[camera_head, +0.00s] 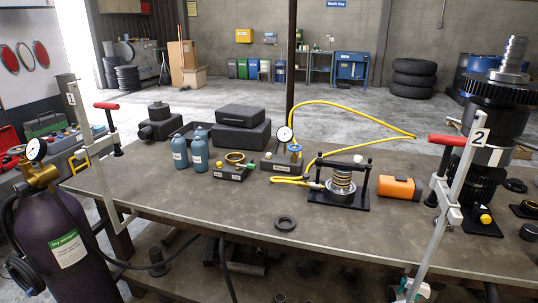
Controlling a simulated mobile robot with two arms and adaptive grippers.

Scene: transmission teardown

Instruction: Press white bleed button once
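A dark block (281,163) with a pale label stands near the middle of the workbench. A round pressure gauge (284,134) and a blue knob (294,148) are on it. A yellow hose (350,106) loops from it toward a spring fixture (341,187) with a coil spring between two posts. A small white spot (268,155) shows on the gauge block, but it is too small to tell whether it is the bleed button. Neither of my grippers is clearly in view.
Bar clamps with red handles stand at the left (92,140) and right (463,180) of the workbench (180,196). Blue bottles (190,150), an orange cylinder (399,187), a black ring (285,223) and a tall gear stack (490,130) are around. The front middle is mostly clear.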

